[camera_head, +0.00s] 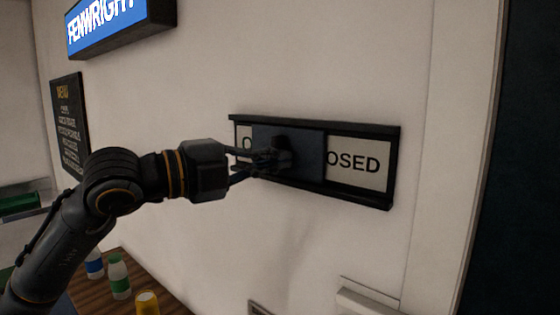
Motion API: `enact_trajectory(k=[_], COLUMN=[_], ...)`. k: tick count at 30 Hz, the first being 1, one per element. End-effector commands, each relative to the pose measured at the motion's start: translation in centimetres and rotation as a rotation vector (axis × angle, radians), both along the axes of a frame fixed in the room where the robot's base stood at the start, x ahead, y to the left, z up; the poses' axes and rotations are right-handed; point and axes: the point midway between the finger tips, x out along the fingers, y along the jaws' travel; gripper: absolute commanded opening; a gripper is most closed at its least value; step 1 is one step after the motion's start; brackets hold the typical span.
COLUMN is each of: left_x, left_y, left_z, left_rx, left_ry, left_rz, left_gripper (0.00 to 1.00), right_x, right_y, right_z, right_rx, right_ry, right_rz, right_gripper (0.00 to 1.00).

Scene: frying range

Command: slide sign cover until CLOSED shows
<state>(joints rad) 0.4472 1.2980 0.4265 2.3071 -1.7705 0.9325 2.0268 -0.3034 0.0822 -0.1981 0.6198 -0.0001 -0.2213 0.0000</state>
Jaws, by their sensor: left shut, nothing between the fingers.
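The sign frame (388,201) is a dark, long holder on the pale wall, with white panels behind a sliding cover. The dark sign cover (309,155) sits left of the middle. To its right the letters "OSED" show on the right panel (360,163); to its left part of an "O" shows. A dark knob (281,146) stands out from the cover. My left gripper (262,160) is shut with nothing between its fingers, its tips at the knob's left side. I cannot tell whether they touch it. My right gripper is not in view.
A blue lit sign (107,22) and a menu board (69,121) hang at the left. Bottles (118,277) and a yellow cup (147,303) stand on a wooden counter (83,291) below my arm. A pale ledge (368,302) juts out below the sign. Wall right of the sign is clear.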

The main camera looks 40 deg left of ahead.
Motion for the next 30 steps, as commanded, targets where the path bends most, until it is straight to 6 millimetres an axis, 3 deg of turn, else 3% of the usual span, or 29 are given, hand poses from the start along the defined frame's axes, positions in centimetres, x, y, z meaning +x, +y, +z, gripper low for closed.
enact_trajectory(k=[10,16,21,30], left_x=[0.1,0.3,0.5,0.5], left_y=[0.4,3.6,6.0,6.6], left_z=[-0.2,-0.6,-0.3,0.1], left_rx=[-0.001,-0.005,-0.003,0.000], left_ry=[-0.001,-0.001,0.000,-0.001], left_rz=[0.002,0.006,0.003,0.004], left_gripper=[0.00,0.00,0.00,0.00], right_x=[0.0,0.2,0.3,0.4], right_y=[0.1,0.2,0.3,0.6], right_z=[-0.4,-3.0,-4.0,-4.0], right_rx=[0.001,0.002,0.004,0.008], right_ry=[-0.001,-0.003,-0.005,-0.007], right_rz=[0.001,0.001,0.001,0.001], right_gripper=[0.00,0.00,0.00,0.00])
